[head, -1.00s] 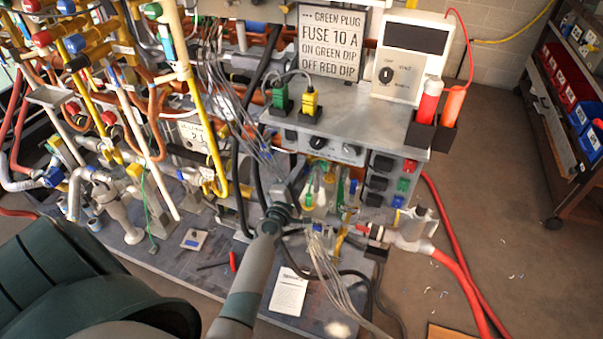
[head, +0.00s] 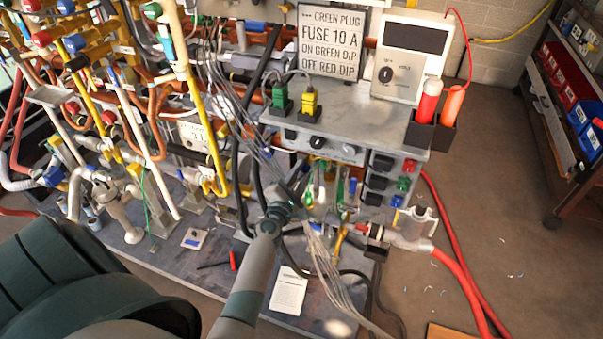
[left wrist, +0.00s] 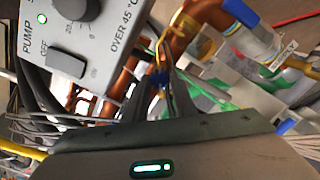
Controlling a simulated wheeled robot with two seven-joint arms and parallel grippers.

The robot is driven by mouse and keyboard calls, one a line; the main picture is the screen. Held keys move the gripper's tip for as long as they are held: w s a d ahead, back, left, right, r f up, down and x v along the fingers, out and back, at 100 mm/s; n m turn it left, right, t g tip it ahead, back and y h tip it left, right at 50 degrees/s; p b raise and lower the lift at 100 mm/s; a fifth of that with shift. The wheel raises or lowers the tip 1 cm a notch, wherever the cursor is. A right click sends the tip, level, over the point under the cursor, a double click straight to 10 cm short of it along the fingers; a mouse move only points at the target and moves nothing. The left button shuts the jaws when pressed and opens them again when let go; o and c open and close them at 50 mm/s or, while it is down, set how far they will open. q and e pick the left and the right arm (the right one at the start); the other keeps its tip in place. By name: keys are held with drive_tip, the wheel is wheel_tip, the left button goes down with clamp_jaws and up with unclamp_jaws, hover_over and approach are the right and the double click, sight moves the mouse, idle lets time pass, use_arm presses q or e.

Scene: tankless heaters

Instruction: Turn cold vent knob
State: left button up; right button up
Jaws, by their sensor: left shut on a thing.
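My left gripper shows in the head view (head: 298,190) in front of the pipes left of the grey control box, low beside its front. The head view does not show the grip clearly. My right gripper is not in view.
The grey control box (head: 335,120) has dark knobs on its front. Its pump switch (left wrist: 68,65) is close to my fingers in the left wrist view. Loose grey cables (head: 325,265) hang around my wrist. Copper pipes (left wrist: 203,20) run close behind. A red hose (head: 460,275) lies at right.

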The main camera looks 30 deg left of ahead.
use_arm(q)
drive_tip(key=shift+r, duration=0.1)
drive_tip(key=o, duration=1)
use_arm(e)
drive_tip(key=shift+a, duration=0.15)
use_arm(q)
drive_tip(key=shift+o, duration=0.2)
drive_tip(key=shift+s, duration=0.1)
drive_tip(key=shift+s+d, duration=0.2)
drive_tip(key=shift+s, duration=0.4)
drive_tip(key=b+v, duration=0.2)
drive_tip(key=v, duration=1.4)
drive_tip(key=shift+a, duration=0.15)
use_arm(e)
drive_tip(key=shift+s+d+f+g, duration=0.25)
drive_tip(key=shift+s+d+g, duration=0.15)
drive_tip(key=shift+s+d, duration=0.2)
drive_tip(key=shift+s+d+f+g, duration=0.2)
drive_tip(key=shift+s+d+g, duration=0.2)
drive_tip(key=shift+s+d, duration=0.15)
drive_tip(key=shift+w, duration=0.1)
